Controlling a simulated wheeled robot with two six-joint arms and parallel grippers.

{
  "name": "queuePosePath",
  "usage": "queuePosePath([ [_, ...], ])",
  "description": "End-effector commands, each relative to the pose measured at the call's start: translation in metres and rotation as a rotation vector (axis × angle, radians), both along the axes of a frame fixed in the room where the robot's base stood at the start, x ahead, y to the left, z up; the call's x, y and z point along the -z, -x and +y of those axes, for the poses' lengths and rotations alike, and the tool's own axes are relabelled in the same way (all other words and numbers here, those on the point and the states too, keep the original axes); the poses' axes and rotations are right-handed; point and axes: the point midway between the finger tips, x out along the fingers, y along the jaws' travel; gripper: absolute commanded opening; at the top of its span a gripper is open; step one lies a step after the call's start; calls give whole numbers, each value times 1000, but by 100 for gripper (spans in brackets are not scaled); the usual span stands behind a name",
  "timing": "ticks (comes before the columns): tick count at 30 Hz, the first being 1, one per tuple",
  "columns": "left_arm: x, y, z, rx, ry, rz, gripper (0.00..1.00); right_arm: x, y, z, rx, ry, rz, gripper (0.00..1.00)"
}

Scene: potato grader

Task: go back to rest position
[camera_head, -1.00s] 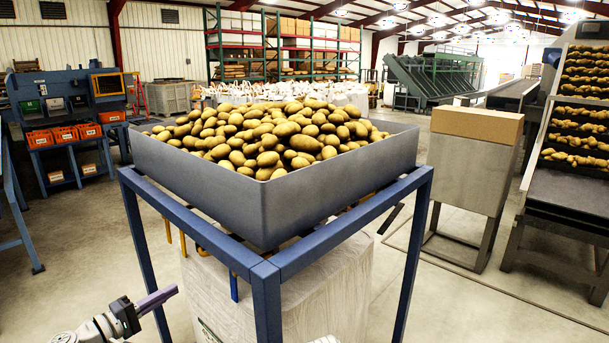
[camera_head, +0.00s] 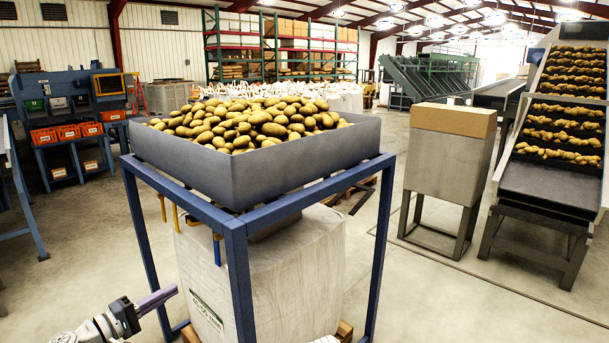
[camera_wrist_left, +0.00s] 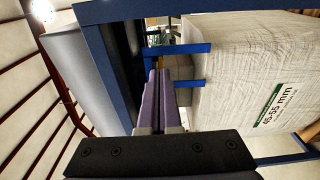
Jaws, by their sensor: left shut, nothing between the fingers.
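My left gripper (camera_head: 156,301) is at the lower left of the head view. Its purple fingers are shut together with nothing between them. They point right, towards the white bulk bag (camera_head: 290,270) under the blue frame (camera_head: 238,285), apart from it in the head view. In the left wrist view the shut fingers (camera_wrist_left: 157,105) point towards the blue frame and the bag (camera_wrist_left: 240,70), which carries a "45-55 mm" label (camera_wrist_left: 270,105). My right gripper is not clearly visible.
A grey hopper (camera_head: 280,165) full of potatoes (camera_head: 250,122) sits on the blue frame. A cardboard-topped stand (camera_head: 440,155) and an inclined conveyor with potatoes (camera_head: 555,150) stand at right. A blue workbench with orange bins (camera_head: 70,132) is at left.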

Motion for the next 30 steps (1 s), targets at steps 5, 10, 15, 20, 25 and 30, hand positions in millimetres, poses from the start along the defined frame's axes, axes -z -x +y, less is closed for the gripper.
queuePosePath([
  [5, 7, -1, -13, 26, -25, 19, 0, 0, 0, 0, 0, 0, 0, 50],
  [10, 18, -2, -33, 70, -67, 51, 0, 0, 0, 0, 0, 0, 0, 50],
  [15, 35, -2, -62, 132, -133, 97, 0, 0, 0, 0, 0, 0, 0, 50],
  [20, 60, 3, -101, 224, -229, 160, 0, 0, 0, 0, 0, 0, 0, 50],
  [25, 97, 18, -155, 364, -391, 250, 0, 0, 0, 0, 0, 0, 0, 50],
  [30, 148, 54, -219, 571, -659, 366, 0, 0, 0, 0, 0, 0, 0, 50],
])
